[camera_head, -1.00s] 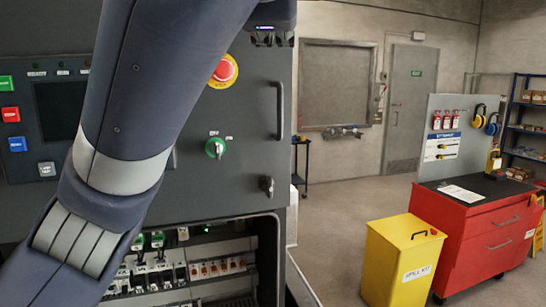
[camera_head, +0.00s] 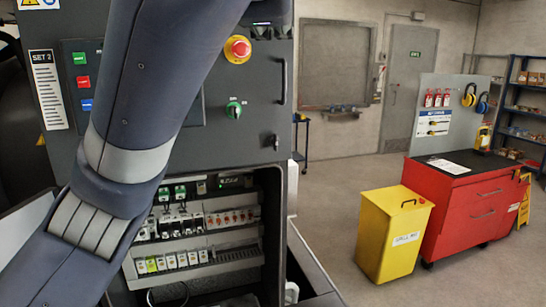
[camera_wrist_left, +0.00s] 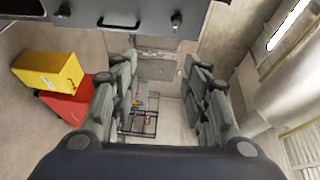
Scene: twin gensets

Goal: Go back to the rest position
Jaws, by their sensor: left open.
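My left gripper (camera_wrist_left: 160,72) shows in the left wrist view with its two fingers spread apart and nothing between them. Beyond the fingers are floor, a rack and the far door. In the head view my left arm crosses in front of the genset control cabinet (camera_head: 262,105) and hides part of its screen. The left gripper itself is outside the head view. My right gripper is in neither view.
The cabinet has a red emergency button (camera_head: 237,49), a green rotary switch (camera_head: 234,109) and an open lower bay with breakers (camera_head: 230,217). A yellow bin (camera_head: 384,250) and red tool cabinet (camera_head: 448,220) stand right.

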